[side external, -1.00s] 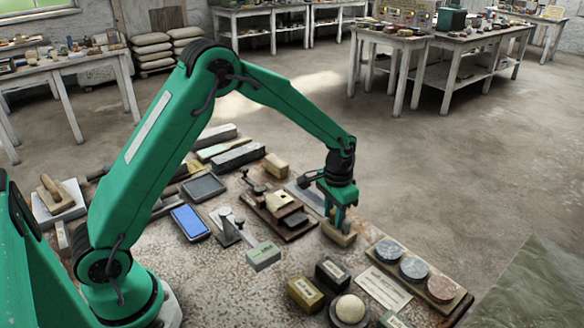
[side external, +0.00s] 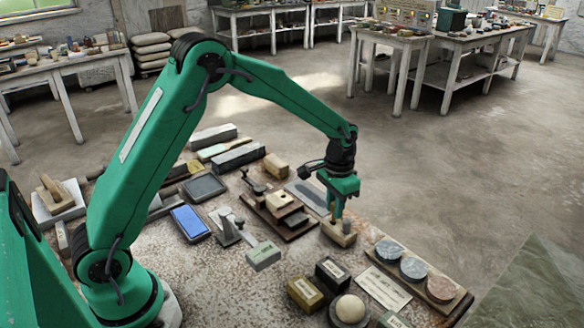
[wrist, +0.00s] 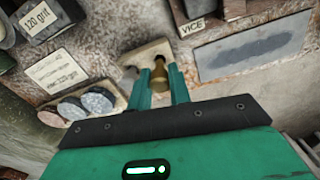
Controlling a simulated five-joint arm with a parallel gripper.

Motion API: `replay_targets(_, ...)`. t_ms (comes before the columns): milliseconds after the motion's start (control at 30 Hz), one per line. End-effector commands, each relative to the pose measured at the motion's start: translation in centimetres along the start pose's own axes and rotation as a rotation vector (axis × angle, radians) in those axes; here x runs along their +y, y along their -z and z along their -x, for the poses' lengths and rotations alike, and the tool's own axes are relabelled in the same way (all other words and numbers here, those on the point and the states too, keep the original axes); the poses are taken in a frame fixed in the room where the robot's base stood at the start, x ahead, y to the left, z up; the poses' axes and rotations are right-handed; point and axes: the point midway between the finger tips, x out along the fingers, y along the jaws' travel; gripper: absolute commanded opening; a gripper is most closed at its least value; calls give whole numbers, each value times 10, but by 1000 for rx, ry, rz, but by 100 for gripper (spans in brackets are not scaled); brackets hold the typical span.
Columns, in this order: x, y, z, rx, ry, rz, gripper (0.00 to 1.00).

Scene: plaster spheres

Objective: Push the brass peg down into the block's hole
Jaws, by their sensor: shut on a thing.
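The brass peg (wrist: 160,78) shows between my two green fingers in the wrist view. My gripper (side external: 338,214) is shut on it, above the pale wooden block (side external: 338,236) near the bench's far edge in the side view. In the wrist view the block (wrist: 152,53) lies just beyond the peg and fingertips. The peg is too small to make out clearly in the side view. The hole is hidden, and I cannot tell whether the peg's lower end is inside it.
A board with several round stone discs (side external: 413,268) lies to the right of the block. A vice-like wooden fixture (side external: 283,211) stands to the left, with a flat grey plate (side external: 308,197) behind. Small boxes (side external: 306,292) and a plaster sphere (side external: 350,308) stand in front.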

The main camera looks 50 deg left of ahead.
Motion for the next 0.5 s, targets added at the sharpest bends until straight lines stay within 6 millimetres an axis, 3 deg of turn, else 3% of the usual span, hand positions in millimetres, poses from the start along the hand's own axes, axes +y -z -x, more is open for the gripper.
replay_targets(100,4,-1,19,3,0,-2,0)
replay_targets(500,67,-34,59,2,0,-5,0)
